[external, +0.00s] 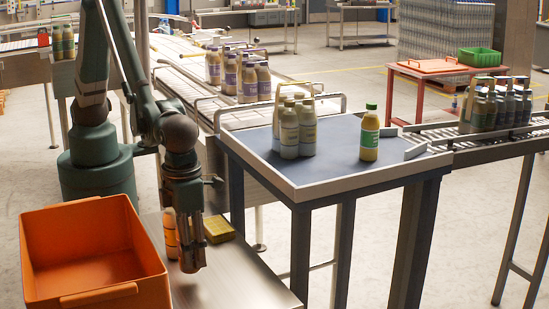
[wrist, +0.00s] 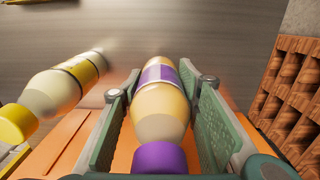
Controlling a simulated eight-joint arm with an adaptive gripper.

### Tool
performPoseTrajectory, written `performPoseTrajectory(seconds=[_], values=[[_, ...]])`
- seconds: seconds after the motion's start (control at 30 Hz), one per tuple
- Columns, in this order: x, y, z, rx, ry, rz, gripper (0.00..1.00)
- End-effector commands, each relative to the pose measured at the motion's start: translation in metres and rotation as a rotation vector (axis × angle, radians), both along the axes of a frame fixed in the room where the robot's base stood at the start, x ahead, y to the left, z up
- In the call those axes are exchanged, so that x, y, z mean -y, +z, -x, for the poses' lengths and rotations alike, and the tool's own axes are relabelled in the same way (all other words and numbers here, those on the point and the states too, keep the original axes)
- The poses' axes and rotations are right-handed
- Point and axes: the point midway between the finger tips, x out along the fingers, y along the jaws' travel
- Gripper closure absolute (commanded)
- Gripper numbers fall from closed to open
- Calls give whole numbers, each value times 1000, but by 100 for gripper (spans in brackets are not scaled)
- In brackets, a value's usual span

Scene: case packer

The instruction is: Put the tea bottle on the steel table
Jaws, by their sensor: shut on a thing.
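My gripper (external: 188,262) points down just above or at the steel table (external: 232,278), right of the orange crate. In the wrist view its green fingers are shut around a bottle with a purple cap and purple-and-cream label (wrist: 160,105). The cap faces the camera. The fingers mostly hide this bottle in the external view, and I cannot tell if its base touches the table. I cannot read the label to confirm that it is tea. A second bottle with a yellow cap (wrist: 55,92) stands to the left in the wrist view, apart from the fingers.
An orange crate (external: 80,208) is left of my gripper. A blue-topped stand (external: 345,165) with several bottles is to the right. The table's front right is clear.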

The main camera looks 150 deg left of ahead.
Motion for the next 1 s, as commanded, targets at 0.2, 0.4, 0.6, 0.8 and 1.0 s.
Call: performPoseTrajectory(seconds=[0.2,0.4,0.6,0.8,1.0], values=[[0,-23,0,0,0,0,84],[0,-29,0,0,0,0,84],[0,-29,0,0,0,0,84],[0,-33,0,0,0,0,84],[0,-32,0,0,0,0,52]])
